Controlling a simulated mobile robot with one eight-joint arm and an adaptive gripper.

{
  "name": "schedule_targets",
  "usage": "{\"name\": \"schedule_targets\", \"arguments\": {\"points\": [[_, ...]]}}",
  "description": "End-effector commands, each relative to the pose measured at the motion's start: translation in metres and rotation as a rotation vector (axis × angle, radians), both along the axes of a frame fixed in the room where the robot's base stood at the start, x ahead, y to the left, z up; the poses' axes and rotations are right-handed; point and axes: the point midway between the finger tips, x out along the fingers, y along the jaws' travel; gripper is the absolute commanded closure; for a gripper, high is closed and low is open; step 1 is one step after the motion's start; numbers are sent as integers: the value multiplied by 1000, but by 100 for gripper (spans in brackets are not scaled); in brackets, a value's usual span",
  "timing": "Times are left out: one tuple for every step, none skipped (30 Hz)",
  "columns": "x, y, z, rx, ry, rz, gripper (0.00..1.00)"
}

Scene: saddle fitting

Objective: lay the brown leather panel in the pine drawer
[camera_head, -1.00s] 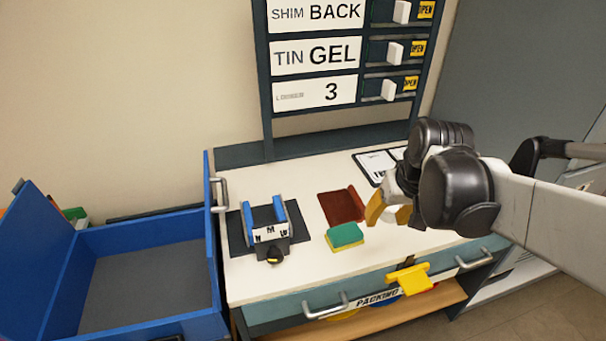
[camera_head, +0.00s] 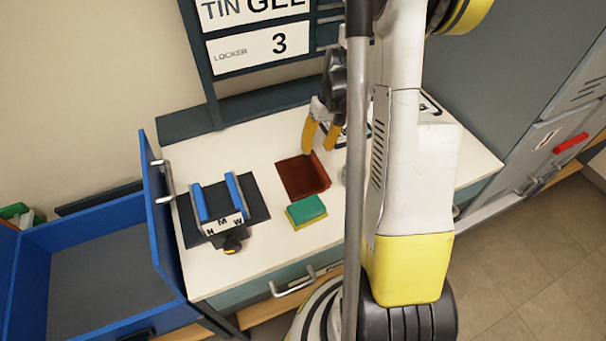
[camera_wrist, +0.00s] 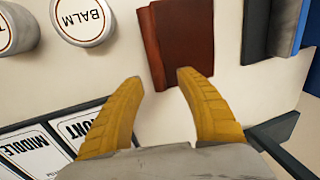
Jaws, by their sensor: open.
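The brown leather panel (camera_head: 300,178) lies on the white worktop, with a raised strip along its right edge. It also shows in the wrist view (camera_wrist: 185,40). My gripper (camera_head: 319,143) is open and empty, its yellow fingers just behind the panel's far right corner in the head view. I cannot make out a pine drawer in either view; a teal drawer front (camera_head: 238,293) with a metal handle is under the worktop.
A green and yellow sponge (camera_head: 306,211) lies near the panel. A fixture with blue rails (camera_head: 218,203) stands on a dark mat to the left. A blue open box (camera_head: 95,275) is further left. Round tins, one marked BALM (camera_wrist: 84,20), and cards (camera_wrist: 25,150) are near my gripper.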

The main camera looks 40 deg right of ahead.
Motion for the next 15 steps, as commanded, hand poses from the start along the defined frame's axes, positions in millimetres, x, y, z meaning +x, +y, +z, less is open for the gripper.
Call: {"name": "schedule_targets", "arguments": {"points": [[1,1,-7,0,0,0,57],[1,1,-9,0,0,0,57],[1,2,-11,0,0,0,57],[1,3,-13,0,0,0,57],[1,3,-16,0,0,0,57],[1,5,-22,0,0,1,57],[2,6,-26,0,0,1,57],[2,7,-32,0,0,1,57],[3,8,-39,0,0,2,57],[3,9,-44,0,0,2,57],[3,10,-48,0,0,2,57],[4,11,-53,0,-1,2,57],[4,12,-56,0,-1,2,57],[4,12,-57,0,-1,2,57],[4,12,-58,0,-1,1,57]]}}
